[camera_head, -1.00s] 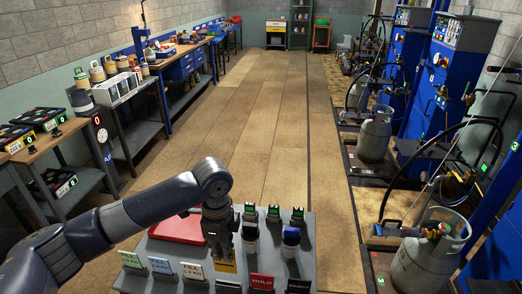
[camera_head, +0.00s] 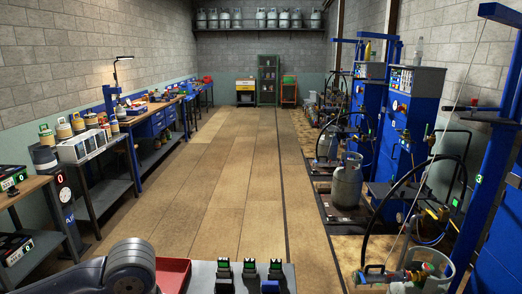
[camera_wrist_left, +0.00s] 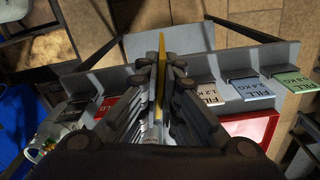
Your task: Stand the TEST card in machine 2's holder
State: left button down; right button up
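In the left wrist view a thin yellow card (camera_wrist_left: 161,48) stands edge-on between the fingers of my left gripper (camera_wrist_left: 162,76). The fingers look shut on it; its lettering cannot be read, so I cannot confirm that it is the TEST card. Below the gripper in that view is the grey card rack (camera_wrist_left: 120,76). In the head view only part of my left arm shows at the bottom, and its gripper is out of frame. Blue machines (camera_head: 366,125) stand along the right side; I cannot make out machine 2's holder. My right gripper is not in view.
FILL cards (camera_wrist_left: 250,88) and a red HOLD card (camera_wrist_left: 106,106) sit in the rack. A red tray (camera_head: 173,274) lies beside it. Gas cylinders (camera_head: 347,182) and hoses stand by the machines; benches (camera_head: 105,148) line the left. The middle floor (camera_head: 225,180) is clear.

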pick_arm(q)
jog(key=shift+s+a+n+b, duration=0.15)
jog(key=shift+s+a+n, duration=0.1)
jog(key=shift+s+n, duration=0.5)
jog(key=shift+s+a+n+b, duration=0.2)
jog(key=shift+s+n, duration=0.4)
jog(key=shift+n, duration=0.25)
